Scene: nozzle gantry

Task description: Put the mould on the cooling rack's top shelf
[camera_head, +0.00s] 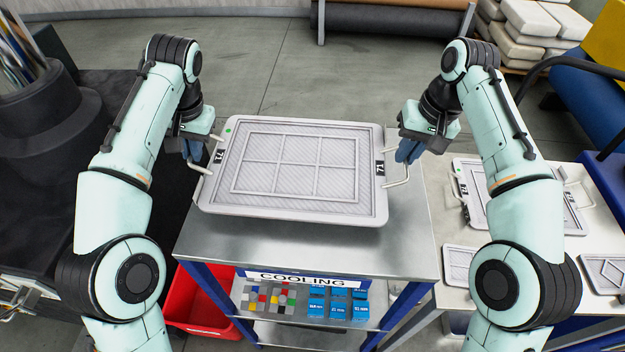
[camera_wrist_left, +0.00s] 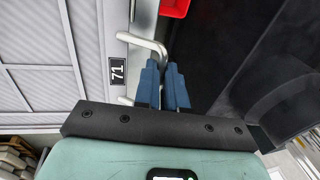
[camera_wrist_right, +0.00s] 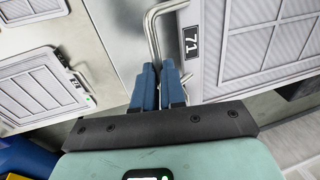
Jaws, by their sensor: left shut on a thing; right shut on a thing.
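The mould (camera_head: 297,205) is a light grey rectangular tray with a ribbed, windowed face, a 71 label at each end and a wire handle on each side. It is over the cooling rack's steel top shelf (camera_head: 290,248); whether it touches the shelf I cannot tell. My left gripper (camera_head: 196,152) is shut on its left handle, and the blue fingers show in the left wrist view (camera_wrist_left: 164,85). My right gripper (camera_head: 405,152) is shut on its right handle, also seen in the right wrist view (camera_wrist_right: 158,85).
A table on the right (camera_head: 450,228) holds another mould with handles (camera_head: 478,185) and smaller plates. The lower shelf, under a COOLING sign (camera_head: 300,280), holds blue boxes (camera_head: 338,308) and coloured blocks. A red bin (camera_head: 195,300) stands left of the rack. A dark bench is at the left.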

